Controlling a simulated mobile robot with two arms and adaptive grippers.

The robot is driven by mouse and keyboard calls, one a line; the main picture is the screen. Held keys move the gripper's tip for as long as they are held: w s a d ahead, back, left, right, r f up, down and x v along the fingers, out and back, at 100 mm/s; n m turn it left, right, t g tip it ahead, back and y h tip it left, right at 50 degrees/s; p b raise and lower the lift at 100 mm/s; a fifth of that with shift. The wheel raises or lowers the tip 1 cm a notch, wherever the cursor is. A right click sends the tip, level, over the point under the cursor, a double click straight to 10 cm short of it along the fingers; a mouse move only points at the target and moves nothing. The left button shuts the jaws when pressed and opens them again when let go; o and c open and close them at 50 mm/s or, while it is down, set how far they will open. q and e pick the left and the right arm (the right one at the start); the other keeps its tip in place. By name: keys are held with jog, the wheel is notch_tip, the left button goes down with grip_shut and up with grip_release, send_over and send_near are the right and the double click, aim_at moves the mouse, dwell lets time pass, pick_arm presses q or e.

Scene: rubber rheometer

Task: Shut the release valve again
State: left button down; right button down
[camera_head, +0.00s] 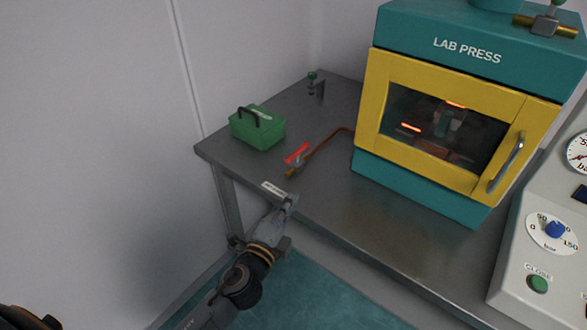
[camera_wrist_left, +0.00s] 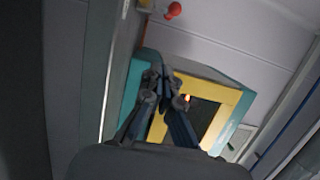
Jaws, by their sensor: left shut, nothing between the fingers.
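A red lever (camera_head: 296,153) sits on a small brass valve (camera_head: 293,169) at the open end of a copper pipe (camera_head: 325,141) on the steel bench. The pipe runs to the teal and yellow lab press (camera_head: 441,98). The lever slants up to the right, close to the pipe's line; I cannot tell its exact setting. My left gripper (camera_head: 289,201) is shut and empty at the bench's front edge, nearer than the valve and apart from it. It also shows in the left wrist view (camera_wrist_left: 165,82), in front of the press. My right gripper is not in view.
A green box (camera_head: 258,128) with a dark handle stands left of the valve. A white label (camera_head: 273,188) lies on the bench's front edge. A control panel (camera_head: 540,255) stands at the right. A red knob (camera_wrist_left: 173,9) shows in the wrist view.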

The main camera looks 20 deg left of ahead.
pick_arm(q)
jog(key=p, duration=0.2)
send_near(298, 155)
jog(key=w+d, duration=0.2)
jog(key=d, duration=0.1)
jog(key=w+d, duration=0.1)
jog(key=d, duration=0.1)
jog(key=shift+w+f, duration=0.1)
jog(key=shift+w, duration=0.25)
jog(key=shift+w+a+f, duration=0.1)
jog(key=shift+w+a, duration=0.2)
jog(key=shift+a, duration=0.65)
jog(key=shift+w+a, duration=0.3)
jog(key=shift+a, duration=0.6)
